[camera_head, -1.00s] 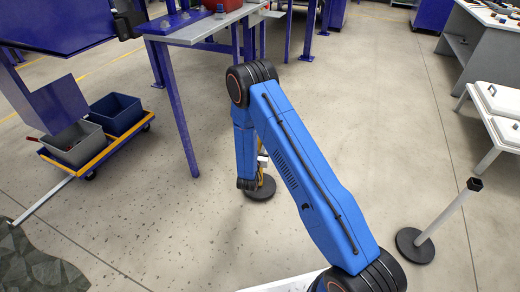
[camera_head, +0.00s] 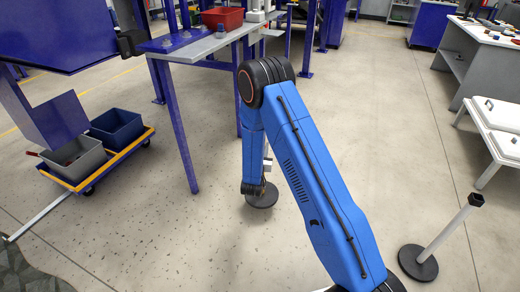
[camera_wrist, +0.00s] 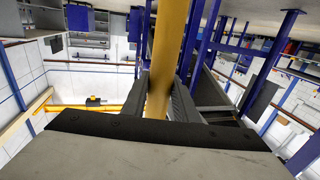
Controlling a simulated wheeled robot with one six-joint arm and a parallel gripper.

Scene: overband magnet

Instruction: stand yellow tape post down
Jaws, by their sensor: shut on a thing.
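The yellow tape post (camera_wrist: 172,35) runs upright through the wrist view, between the jaws of my gripper (camera_wrist: 160,92). The gripper is shut on its shaft. In the head view my blue arm hides most of the shaft. The dark round base (camera_head: 262,196) shows just below the end of my arm, close to the floor. I cannot tell whether it touches the floor.
A pale post (camera_head: 448,232) with a dark round base stands at right. A cart with two bins (camera_head: 98,160) is at left. A blue-legged table (camera_head: 192,48) with a red bin (camera_head: 222,17) stands behind. White-topped benches (camera_head: 495,125) are at far right. Open floor lies between.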

